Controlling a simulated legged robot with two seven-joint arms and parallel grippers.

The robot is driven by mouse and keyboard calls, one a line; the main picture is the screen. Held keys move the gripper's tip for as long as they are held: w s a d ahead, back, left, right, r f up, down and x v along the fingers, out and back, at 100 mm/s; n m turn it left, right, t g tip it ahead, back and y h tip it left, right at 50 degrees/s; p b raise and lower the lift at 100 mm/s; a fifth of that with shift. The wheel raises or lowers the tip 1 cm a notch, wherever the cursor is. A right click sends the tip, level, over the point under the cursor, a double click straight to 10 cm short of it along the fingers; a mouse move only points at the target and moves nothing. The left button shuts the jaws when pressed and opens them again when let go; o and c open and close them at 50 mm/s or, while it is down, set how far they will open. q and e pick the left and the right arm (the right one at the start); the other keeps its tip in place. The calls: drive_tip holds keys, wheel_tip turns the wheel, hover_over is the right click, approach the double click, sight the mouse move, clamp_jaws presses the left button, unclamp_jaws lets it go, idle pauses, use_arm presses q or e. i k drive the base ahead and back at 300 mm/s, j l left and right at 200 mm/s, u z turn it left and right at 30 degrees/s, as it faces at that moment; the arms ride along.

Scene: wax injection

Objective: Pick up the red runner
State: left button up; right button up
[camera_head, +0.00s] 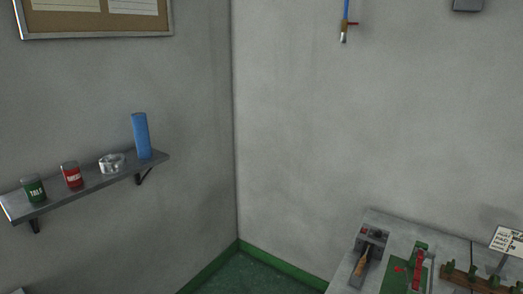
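A narrow red piece (417,272), which may be the red runner, lies on a dark green base on the grey worktop (379,218) at the lower right. A smaller red bit (399,268) shows just left of it. The picture's bottom edge cuts off the green base, and the details are too small to tell. Neither of my grippers is in view.
A grey device with a wooden-handled tool (361,262) stands left of the green base. A wooden rack (470,279) with green pieces and a sign (507,240) are to the right. A wall shelf (100,181) holds cans, a clear dish and a blue cylinder.

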sight(416, 281)
drive_tip(key=k+l+z, duration=0.1)
drive_tip(key=z, duration=1.05)
drive_tip(key=i+z, duration=0.15)
drive_tip(key=z, duration=0.9)
drive_tip(key=i+j+z, duration=0.25)
drive_tip(key=j, duration=0.4)
drive_tip(key=i+j+z, duration=0.15)
drive_tip(key=i+j, duration=0.15)
drive_tip(key=i+j+z, duration=0.15)
drive_tip(key=j, duration=0.25)
drive_tip(key=i+j+z, duration=0.1)
drive_tip(key=j, duration=0.25)
